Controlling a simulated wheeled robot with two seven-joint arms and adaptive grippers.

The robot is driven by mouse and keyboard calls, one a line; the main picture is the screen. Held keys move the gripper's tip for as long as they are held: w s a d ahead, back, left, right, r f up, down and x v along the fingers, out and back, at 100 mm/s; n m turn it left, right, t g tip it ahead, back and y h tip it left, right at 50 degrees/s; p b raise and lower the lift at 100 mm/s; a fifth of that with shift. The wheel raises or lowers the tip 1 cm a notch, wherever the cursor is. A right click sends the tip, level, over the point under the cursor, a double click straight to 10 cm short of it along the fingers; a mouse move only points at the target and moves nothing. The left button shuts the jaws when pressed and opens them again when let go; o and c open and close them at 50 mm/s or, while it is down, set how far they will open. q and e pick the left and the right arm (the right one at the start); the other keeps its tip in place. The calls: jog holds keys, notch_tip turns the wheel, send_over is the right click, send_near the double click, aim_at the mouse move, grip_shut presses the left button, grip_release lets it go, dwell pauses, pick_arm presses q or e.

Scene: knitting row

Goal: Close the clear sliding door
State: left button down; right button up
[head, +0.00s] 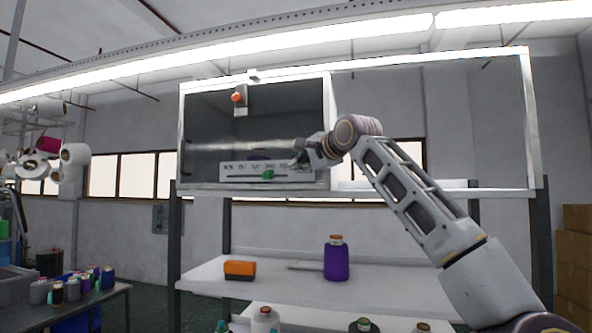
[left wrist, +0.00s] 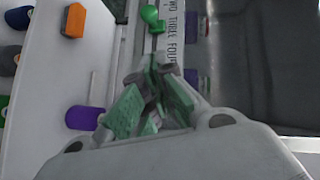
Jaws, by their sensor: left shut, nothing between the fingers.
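A white-framed box (head: 183,130) with a dark interior stands on the rack. A thin pale frame (head: 533,120) reaches to its right, with the wall visible through it. It may hold the clear sliding door, but I cannot make out the pane or how far it covers the box. My left gripper (head: 299,160) is shut and empty at the box's lower right, near a lettered strip (head: 232,172) with a green slider knob (head: 268,174). In the left wrist view the shut fingertips (left wrist: 156,68) point toward the strip; contact is unclear. My right gripper is not in view.
An orange knob (head: 238,97) on a grey plate sits in the box's upper part. On the shelf (head: 390,285) below are an orange-black block (head: 240,269) and a purple spool (head: 336,260). Cardboard boxes (head: 574,250) stand at right. My arm crosses the right side.

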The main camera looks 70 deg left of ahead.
pick_arm(q)
jog(key=shift+b+v, duration=0.45)
jog(key=shift+v, duration=2.1)
